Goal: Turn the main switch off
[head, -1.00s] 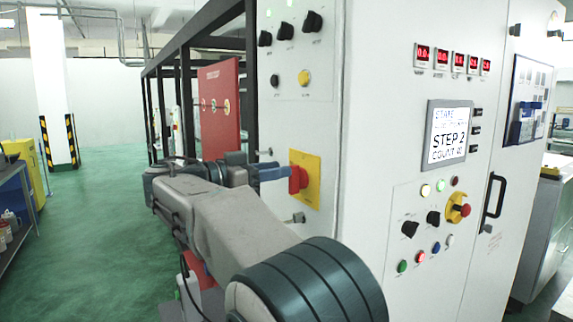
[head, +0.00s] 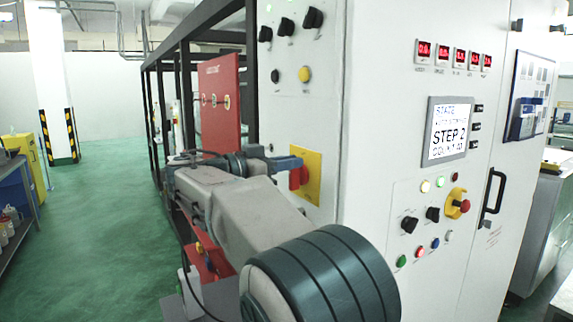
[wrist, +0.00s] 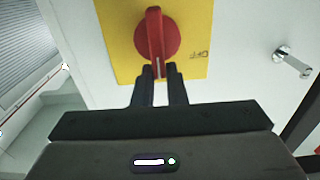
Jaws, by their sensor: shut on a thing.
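The main switch is a red rotary knob (wrist: 154,32) on a yellow plate (wrist: 195,35) in the wrist view. Its raised handle points along the picture's vertical, with a white mark at the lower end. My gripper (wrist: 158,70) has its two dark fingers on either side of that lower end and is shut on it. In the head view the red knob (head: 298,177) sits on the yellow plate (head: 314,172) on the cabinet's side face. My gripper (head: 285,163) reaches it from the left and partly hides it.
A chrome latch (wrist: 290,62) sticks out right of the plate in the wrist view. Black knobs (head: 287,26) are above the switch. A red panel (head: 221,100) stands behind on a black frame. The cabinet front has a screen (head: 449,130). Green floor at left is clear.

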